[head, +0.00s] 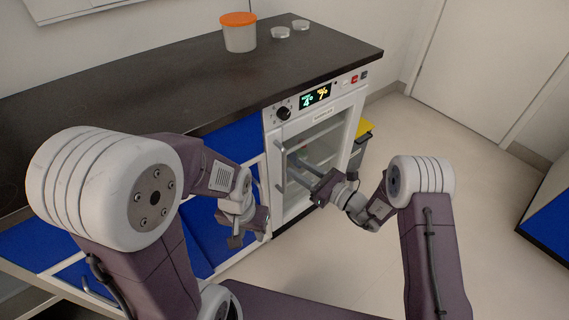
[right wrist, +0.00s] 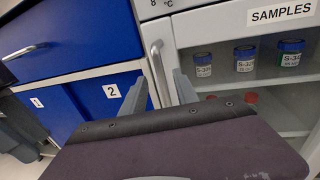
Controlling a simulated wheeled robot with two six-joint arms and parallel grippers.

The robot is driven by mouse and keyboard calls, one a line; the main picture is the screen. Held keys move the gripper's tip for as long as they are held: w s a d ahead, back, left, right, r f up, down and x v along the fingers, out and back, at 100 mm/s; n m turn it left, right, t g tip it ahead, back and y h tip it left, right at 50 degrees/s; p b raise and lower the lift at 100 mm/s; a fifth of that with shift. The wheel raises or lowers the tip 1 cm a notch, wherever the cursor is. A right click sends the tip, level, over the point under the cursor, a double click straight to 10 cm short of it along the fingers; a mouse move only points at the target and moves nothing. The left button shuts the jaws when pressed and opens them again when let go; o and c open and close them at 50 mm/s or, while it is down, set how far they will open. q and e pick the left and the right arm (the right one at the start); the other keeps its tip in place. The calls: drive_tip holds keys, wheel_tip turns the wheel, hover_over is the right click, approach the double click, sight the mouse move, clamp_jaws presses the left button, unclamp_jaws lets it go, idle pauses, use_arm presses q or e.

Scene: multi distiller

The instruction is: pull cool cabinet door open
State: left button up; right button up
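The cool cabinet (head: 318,122) is white, with a glass door (head: 322,155) that looks closed. A grey vertical handle (head: 281,166) stands on the door's left side; in the right wrist view the handle (right wrist: 157,62) shows clearly. My right gripper (head: 308,180) is in front of the door, reaching towards the handle. In the right wrist view its two fingers (right wrist: 159,92) are apart, with the handle between them in the picture; contact does not show. My left gripper (head: 248,232) hangs in front of the blue cupboards, left of the cabinet; its finger gap is unclear.
A dark worktop (head: 180,85) runs above, holding an orange-lidded tub (head: 239,33) and two small dishes. Blue drawers (right wrist: 65,38) and numbered doors adjoin the cabinet. Lidded jars (right wrist: 245,58) stand behind the glass. A yellow-topped bin (head: 362,135) stands right of the cabinet. Floor is clear at right.

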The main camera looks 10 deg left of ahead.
drive_tip(key=b+x, duration=0.1)
drive_tip(key=x, duration=0.5)
drive_tip(key=shift+b, duration=0.3)
drive_tip(key=shift+a, duration=0.1)
clamp_jaws()
idle(0.9)
